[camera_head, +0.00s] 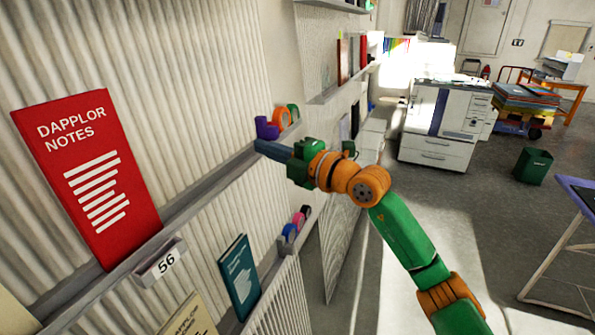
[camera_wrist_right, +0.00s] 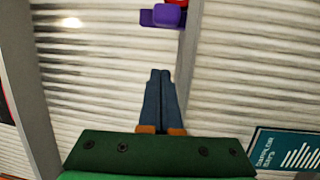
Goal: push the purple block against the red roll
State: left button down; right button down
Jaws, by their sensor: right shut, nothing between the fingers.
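The purple block (camera_head: 266,129) sits on the upper wall ledge. A ring-shaped roll (camera_head: 282,118) stands right behind it, orange in the head view. In the wrist view, a red edge (camera_wrist_right: 178,3) shows at the top beside the purple block (camera_wrist_right: 163,16), probably this roll. I cannot tell if block and roll touch. My right gripper (camera_head: 258,147) is shut and empty, just in front of and below the block in the head view. In the wrist view its closed fingertips (camera_wrist_right: 160,73) point toward the block with a visible gap. My left gripper is not in view.
A green roll (camera_head: 294,112) stands beyond the orange one. The ledge (camera_head: 205,190) also holds a large red book (camera_head: 88,175) nearer me. A lower ledge holds a teal book (camera_head: 240,277) and several small rolls (camera_head: 289,232). A printer (camera_head: 440,125) stands far back.

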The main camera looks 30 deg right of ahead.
jog(key=b+v, duration=0.6)
jog(key=v, duration=0.4)
jog(key=w+d+f+m+t, duration=0.1)
jog(key=w+f+m, duration=0.25)
jog(key=f, duration=0.65)
jog(key=w+d+f+m, duration=0.1)
jog(key=w+f+m, duration=0.3)
jog(key=f, duration=0.5)
jog(key=s+d+f+m+g+h, duration=0.1)
jog(key=s+d+f+m+h, duration=0.3)
jog(key=f, duration=0.9)
jog(key=s+f+m+g+h, duration=0.1)
jog(key=f+m+g+h, duration=0.15)
jog(key=f+m, duration=0.65)
jog(key=s+a+f+g+h, duration=0.1)
jog(key=s+a+f+g, duration=0.15)
jog(key=s+f, duration=0.75)
jog(key=s+a+f+g+h, duration=0.15)
jog(key=s+f+g, duration=0.25)
jog(key=s+f, duration=0.65)
jog(key=s+a+f+g, duration=0.3)
jog(key=s+f, duration=0.1)
jog(key=s, duration=0.5)
jog(key=s+a+f+g+y, duration=0.1)
jog(key=s+a+f+g, duration=0.2)
jog(key=s, duration=0.6)
notch_tip(320, 180, down, 2)
jog(key=shift+s+a+f+y, duration=0.15)
jog(key=shift+s+a+y, duration=0.2)
jog(key=shift+a, duration=0.3)
